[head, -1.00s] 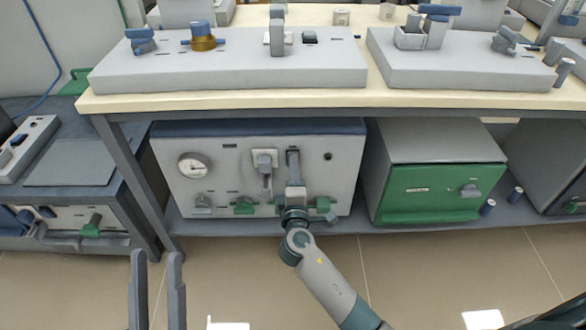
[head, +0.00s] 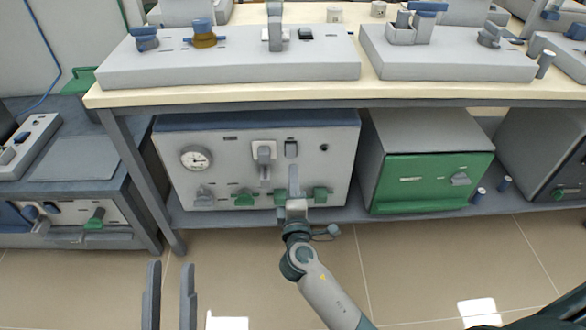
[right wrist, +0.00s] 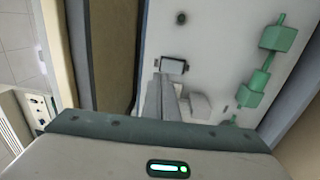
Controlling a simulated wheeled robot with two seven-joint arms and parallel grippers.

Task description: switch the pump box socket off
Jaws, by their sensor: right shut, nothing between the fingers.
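The pump box (head: 340,175) is the white-fronted box with a dial on the lower shelf. Its socket (head: 264,152), a white plate with a grey plug in it, sits mid-panel. Just right of it is a small rocker switch (head: 291,149) in a dark frame; the switch also shows in the right wrist view (right wrist: 173,66). I cannot tell which way the rocker is tipped. My right gripper (head: 294,170) is shut and empty, its tips just below the switch, seemingly a little apart from it. My left gripper (head: 171,268) is open and empty, low in front of the bench.
Green and grey valve handles (head: 243,197) line the panel's lower edge close to my right gripper. A green-fronted box (head: 432,180) stands to the right on the same shelf. The bench top (head: 225,97) overhangs the pump box. The floor in front is clear.

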